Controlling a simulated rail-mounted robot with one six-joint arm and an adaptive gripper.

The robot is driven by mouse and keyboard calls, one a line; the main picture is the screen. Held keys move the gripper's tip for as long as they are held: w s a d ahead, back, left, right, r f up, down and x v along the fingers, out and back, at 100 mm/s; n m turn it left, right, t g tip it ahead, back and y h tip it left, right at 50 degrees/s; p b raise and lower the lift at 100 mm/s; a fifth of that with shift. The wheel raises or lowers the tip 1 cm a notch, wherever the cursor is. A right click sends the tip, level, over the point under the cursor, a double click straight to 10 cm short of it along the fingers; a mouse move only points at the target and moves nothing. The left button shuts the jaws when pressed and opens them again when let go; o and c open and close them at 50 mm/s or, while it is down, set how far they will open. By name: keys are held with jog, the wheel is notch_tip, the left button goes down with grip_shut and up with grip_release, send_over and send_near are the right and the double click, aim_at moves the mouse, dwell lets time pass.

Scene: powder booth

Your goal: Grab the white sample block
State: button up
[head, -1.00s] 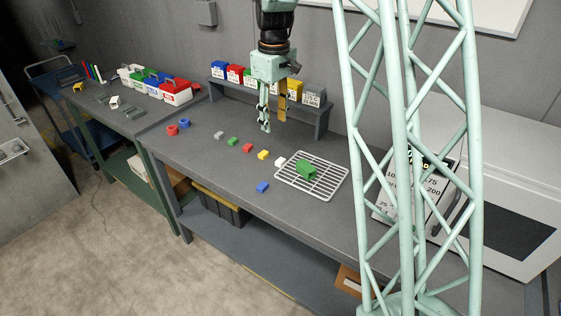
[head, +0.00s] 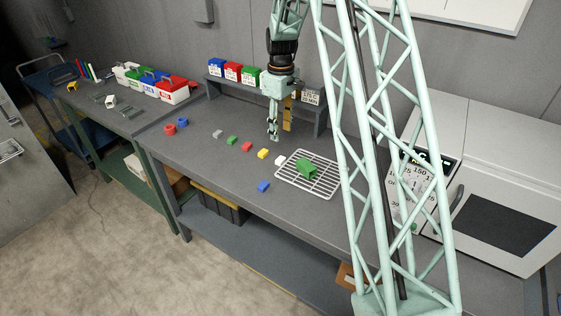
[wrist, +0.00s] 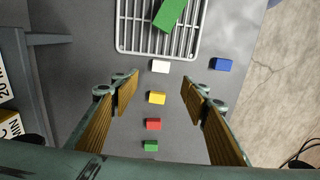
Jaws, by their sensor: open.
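The white sample block (head: 280,160) lies on the grey bench (head: 215,165) at the right end of a row of small blocks, just left of a wire rack. In the wrist view the white block (wrist: 160,66) is ahead of the fingertips, near the rack's lower edge. My gripper (head: 273,136) hangs above the bench, pointing down, behind the row of blocks. In the wrist view my gripper (wrist: 157,88) has its two fingers wide apart with nothing between them held. The yellow block (wrist: 157,98) shows below, between the fingers.
A wire rack (head: 290,188) holds a green part (head: 307,168). A blue block (head: 263,186) lies in front. Red (head: 246,146), green (head: 232,140) and grey (head: 217,134) blocks continue the row. A shelf with labelled bins (head: 231,72) stands behind; an oven (head: 490,190) is at the right.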

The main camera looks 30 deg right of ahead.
send_over(281, 159)
jog(key=shift+w+f, duration=0.15)
jog(key=shift+f, duration=4.15)
jog(key=shift+f, duration=2.6)
jog(key=c, duration=0.9)
